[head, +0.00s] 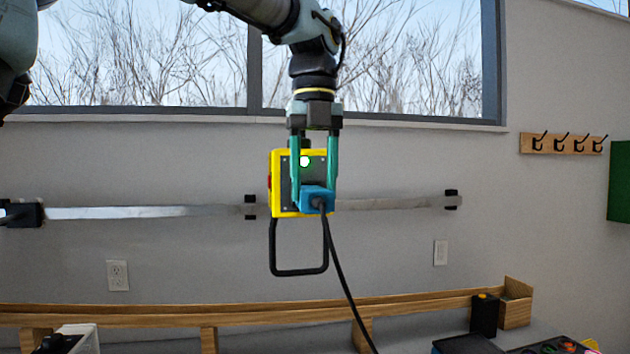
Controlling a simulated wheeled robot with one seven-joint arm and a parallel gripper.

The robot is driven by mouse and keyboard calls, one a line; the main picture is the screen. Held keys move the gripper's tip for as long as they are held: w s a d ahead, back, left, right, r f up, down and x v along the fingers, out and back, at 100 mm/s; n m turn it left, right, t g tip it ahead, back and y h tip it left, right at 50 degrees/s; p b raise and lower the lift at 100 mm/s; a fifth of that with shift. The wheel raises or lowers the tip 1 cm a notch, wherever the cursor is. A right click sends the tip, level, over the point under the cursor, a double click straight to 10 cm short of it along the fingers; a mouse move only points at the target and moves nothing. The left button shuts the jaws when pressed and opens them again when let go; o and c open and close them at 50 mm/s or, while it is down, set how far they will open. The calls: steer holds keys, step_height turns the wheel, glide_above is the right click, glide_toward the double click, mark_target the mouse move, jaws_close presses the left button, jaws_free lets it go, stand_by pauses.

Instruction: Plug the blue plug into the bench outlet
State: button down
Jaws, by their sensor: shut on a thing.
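My gripper (314,188) points down, its two green fingers shut on the blue plug (312,197). A black cable (340,272) runs from the plug down and to the right, out of the bottom of the view. Right behind the plug is a yellow-framed box (281,206) with a dark face, a lit green-white light and a black loop handle below. The box's socket face is mostly hidden by my gripper and the plug. I cannot tell whether the plug touches the box or is apart from it.
A metal rail (150,212) runs along the wall behind. Wall outlets (117,275) are at left and right. A wooden ledge (110,318) crosses below, with a black box (485,314) at its right. A hook rack (562,143) hangs at the right.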

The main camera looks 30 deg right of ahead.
steer(key=shift+w, duration=0.1)
steer(key=shift+c, duration=0.9)
jaws_free()
steer(key=shift+d+r, duration=0.1)
step_height(320, 180, up, 11)
steer(key=shift+f, duration=0.2)
